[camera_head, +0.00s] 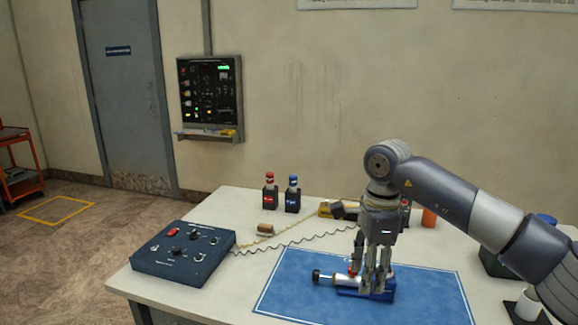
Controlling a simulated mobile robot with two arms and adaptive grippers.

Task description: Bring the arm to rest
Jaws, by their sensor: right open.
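My right arm (440,192) comes in from the right side of the head view and bends down over the table. My right gripper (372,280) points straight down and is open. Its fingers are at a small silver cylinder device (340,280) with a black end, a red part and a blue base. The device lies on the blue mat (430,300). The fingers hide part of the device, and I cannot tell whether they touch it. My left gripper is not in view.
The white table (200,293) holds a dark blue control box (182,250) at left, with a coiled cable. A red-capped bottle (270,192) and a blue-capped bottle (293,195) stand at the back. A yellow tool (326,209) and an orange item (429,217) are near my arm.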

